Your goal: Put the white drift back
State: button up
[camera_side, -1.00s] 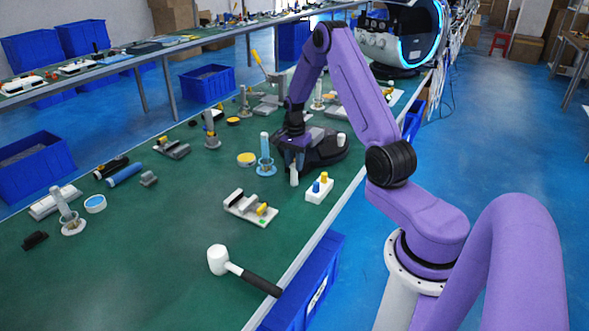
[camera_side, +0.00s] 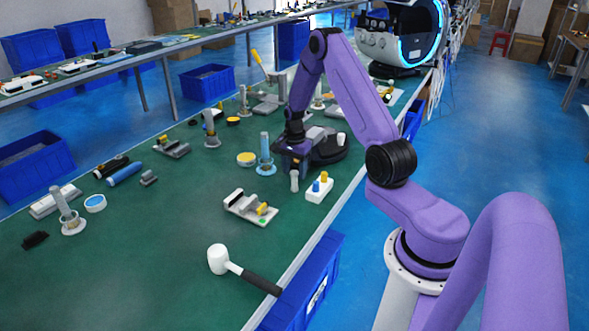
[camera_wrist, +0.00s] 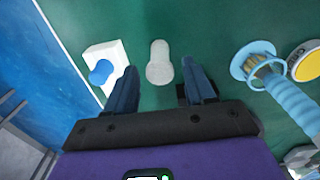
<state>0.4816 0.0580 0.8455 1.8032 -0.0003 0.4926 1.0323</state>
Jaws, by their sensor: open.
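The white drift (camera_side: 294,181) is a small pale cylinder with a wider end, and it looks upright on the green mat. In the wrist view the white drift (camera_wrist: 159,64) lies in line with the gap between my two dark blue fingers. My gripper (camera_wrist: 158,70) is open, with one finger on each side of that gap. In the side view my gripper (camera_side: 293,163) is just behind and above the drift; whether it touches it I cannot tell. A white block (camera_side: 319,190) with a blue and a yellow peg stands close to the right of the drift.
A blue ringed cylinder (camera_side: 265,150) on a round base stands left of my gripper, near a yellow-topped disc (camera_side: 246,159). A dark device (camera_side: 325,152) sits behind. A grey fixture (camera_side: 250,208) and a white mallet (camera_side: 220,259) lie nearer.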

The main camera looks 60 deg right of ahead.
aim_at(294, 173)
notch_tip(294, 173, up, 12)
jog(key=a+r+n, duration=0.4)
jog(key=a+n, duration=0.4)
jog(key=a, duration=0.7)
jog(key=s+a+r+n, duration=0.4)
jog(key=s+a+n, duration=1)
jog(key=s+a, duration=0.2)
jog(key=s+n, duration=0.8)
jog(key=s, duration=0.4)
jog(key=shift+s+a+n, duration=0.15)
jog(key=shift+s+n, duration=0.15)
jog(key=shift+s, duration=0.05)
